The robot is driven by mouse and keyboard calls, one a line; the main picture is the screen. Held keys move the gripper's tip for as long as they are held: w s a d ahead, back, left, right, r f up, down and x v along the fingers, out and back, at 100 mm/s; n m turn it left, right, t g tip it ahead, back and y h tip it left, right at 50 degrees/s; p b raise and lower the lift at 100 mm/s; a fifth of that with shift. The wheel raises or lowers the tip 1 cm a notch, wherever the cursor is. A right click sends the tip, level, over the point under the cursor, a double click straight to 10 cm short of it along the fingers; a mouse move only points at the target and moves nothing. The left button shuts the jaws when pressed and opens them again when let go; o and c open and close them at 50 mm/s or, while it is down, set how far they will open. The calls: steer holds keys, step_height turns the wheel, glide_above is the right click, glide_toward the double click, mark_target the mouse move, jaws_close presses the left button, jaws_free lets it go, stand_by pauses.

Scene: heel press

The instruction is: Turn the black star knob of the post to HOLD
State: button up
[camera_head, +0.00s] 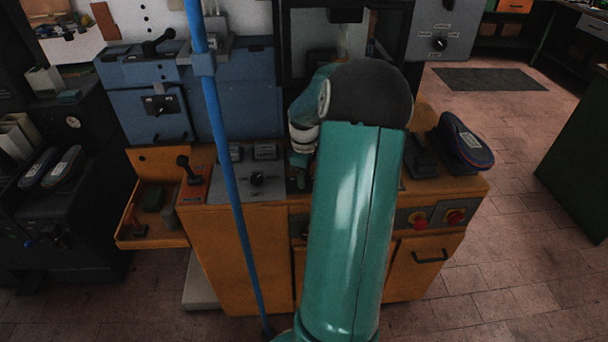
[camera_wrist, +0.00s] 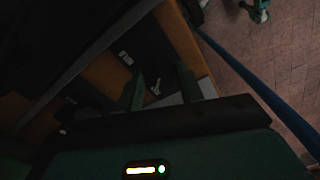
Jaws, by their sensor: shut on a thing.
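My gripper (camera_wrist: 160,88) shows in the wrist view with its two green fingers on either side of a dark thing, which I take to be the black star knob (camera_wrist: 155,88). A small pale mark shows between the fingers; its detail is too dark to read. In the head view my gripper (camera_head: 299,178) points down at the dark front part of the orange bench, partly covered by my arm. The held knob is hidden there. The HOLD marking cannot be read in either view.
Another black knob (camera_head: 257,179) sits on a grey panel to the left. A red-based lever (camera_head: 191,172) stands farther left. A blue pole (camera_head: 232,170) rises in front of the bench. Red buttons (camera_head: 420,221) and a dark blue shoe (camera_head: 463,145) are at the right.

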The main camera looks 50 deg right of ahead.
steer(key=m, duration=0.4)
steer(key=shift+w, duration=0.1)
steer(key=m, duration=0.4)
steer(key=shift+m, duration=0.3)
steer(key=m, duration=0.4)
steer(key=shift+m, duration=0.3)
steer(key=m, duration=0.4)
steer(key=shift+m, duration=0.3)
steer(key=o, duration=1)
